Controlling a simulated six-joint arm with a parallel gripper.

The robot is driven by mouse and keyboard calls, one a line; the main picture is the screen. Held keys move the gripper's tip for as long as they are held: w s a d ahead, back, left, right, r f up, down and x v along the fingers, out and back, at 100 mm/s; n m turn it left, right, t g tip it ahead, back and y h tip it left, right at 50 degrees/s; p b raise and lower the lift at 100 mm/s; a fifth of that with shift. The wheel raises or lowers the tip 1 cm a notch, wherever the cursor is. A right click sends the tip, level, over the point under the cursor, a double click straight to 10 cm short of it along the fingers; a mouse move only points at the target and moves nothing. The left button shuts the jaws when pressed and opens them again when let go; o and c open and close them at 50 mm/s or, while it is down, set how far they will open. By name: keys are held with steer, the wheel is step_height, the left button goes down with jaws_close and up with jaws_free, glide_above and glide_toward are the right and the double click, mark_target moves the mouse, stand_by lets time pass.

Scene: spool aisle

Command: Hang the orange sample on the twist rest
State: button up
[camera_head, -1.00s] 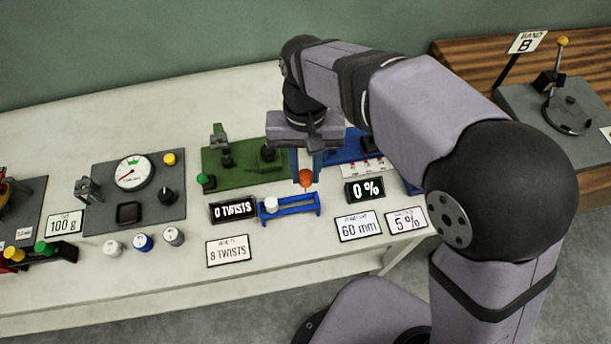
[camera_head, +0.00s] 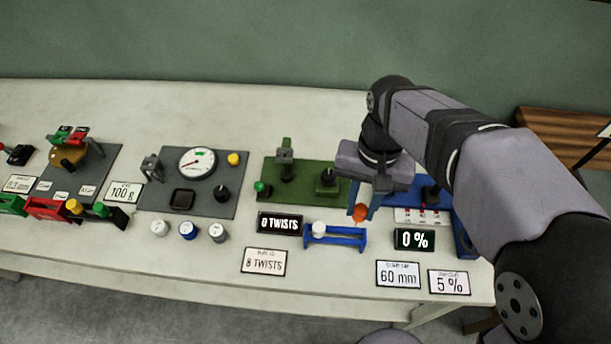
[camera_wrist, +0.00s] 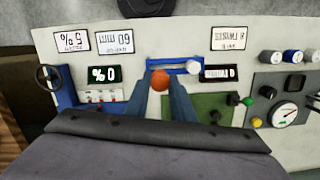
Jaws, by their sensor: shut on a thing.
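The orange sample (camera_head: 360,214) is held between the blue fingers of my gripper (camera_head: 362,207). In the wrist view the orange sample (camera_wrist: 160,79) shows as a round end between the fingertips. A low blue rack (camera_head: 341,241) stands beneath, and the sample appears by its right end; whether they touch is unclear. A white-capped sample (camera_head: 319,228) sits at the rack's left end. The green twist station (camera_head: 300,187) with upright clamps and a green knob stands behind, left of my gripper. I cannot tell which part is the twist rest.
A "0 TWISTS" display (camera_head: 280,224) and a "0 %" display (camera_head: 414,240) flank the rack. A blue station (camera_head: 463,236) is right of my gripper. The grey gauge station (camera_head: 160,201) and several capped bottles lie left. The table's back strip is clear.

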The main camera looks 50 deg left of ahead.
steer(key=shift+w+a+r+m+p, duration=0.1)
steer(key=shift+a+r+m+p, duration=0.2)
steer(key=shift+a+p, duration=0.1)
steer(key=a+r+m+y+p, duration=0.1)
steer(key=a+r+m+p, duration=0.1)
steer(key=a+m+p, duration=0.6)
steer(key=a+r+m+t+y+p, duration=0.1)
steer(key=a+r+m+p, duration=0.1)
steer(key=a+m+p, duration=0.7)
steer(key=shift+s+a+r+m, duration=0.35)
steer(key=shift+a+m, duration=2.85)
steer(key=shift+a, duration=0.3)
steer(key=shift+f, duration=0.15)
steer(key=shift+f, duration=1.75)
steer(key=shift+f+b, duration=0.2)
steer(key=shift+b, duration=0.1)
